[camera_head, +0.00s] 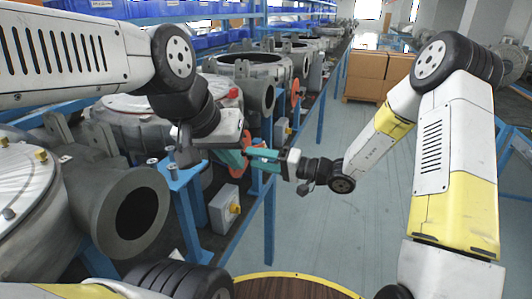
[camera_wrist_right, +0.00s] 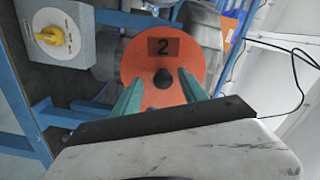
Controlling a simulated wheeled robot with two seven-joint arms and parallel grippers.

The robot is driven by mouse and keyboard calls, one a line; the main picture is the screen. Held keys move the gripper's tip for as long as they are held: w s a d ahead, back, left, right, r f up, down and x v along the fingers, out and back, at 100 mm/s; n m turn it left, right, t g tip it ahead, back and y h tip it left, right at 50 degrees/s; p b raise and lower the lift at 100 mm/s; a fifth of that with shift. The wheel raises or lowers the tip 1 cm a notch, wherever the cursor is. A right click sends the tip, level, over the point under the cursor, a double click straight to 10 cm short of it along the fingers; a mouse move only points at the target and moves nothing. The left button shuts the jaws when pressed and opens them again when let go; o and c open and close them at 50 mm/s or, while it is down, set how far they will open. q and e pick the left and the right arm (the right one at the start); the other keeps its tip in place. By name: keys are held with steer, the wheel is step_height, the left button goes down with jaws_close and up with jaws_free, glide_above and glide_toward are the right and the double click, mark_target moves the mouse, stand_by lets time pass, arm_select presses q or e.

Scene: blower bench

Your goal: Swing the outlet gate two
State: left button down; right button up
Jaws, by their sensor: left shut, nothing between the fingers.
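Outlet gate two is an orange disc (camera_wrist_right: 190,57) marked with a 2, with a dark round knob (camera_wrist_right: 163,79) in its middle.
Grey blower housings (camera_head: 125,207) stand along the blue-framed bench at left. A grey box with a yellow knob (camera_wrist_right: 57,37) is close to the gate. Another orange disc (camera_head: 295,93) is farther along.

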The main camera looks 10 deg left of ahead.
steer(key=s+d, duration=0.1)
steer(key=d, duration=0.6)
steer(key=shift+s+d, duration=0.25)
steer(key=shift+d, duration=0.05)
steer(key=s+d+r+n+g+h, duration=0.1)
steer(key=s+d+r+g+h, duration=0.2)
steer(key=s, duration=0.4)
steer(key=s+d+r+n+g+h, duration=0.1)
steer(key=s+d+r+h, duration=0.15)
steer(key=s+h, duration=0.4)
steer(key=s+d+r+m+t+h, duration=0.2)
steer(key=s+d+r+t+h, duration=0.1)
steer(key=d, duration=0.4)
steer(key=s+d+r+m+t+h, duration=0.2)
steer(key=s+d+r+t+h, duration=0.1)
steer(key=d, duration=0.5)
steer(key=shift+r+t, duration=0.4)
steer(key=shift+r, duration=0.45)
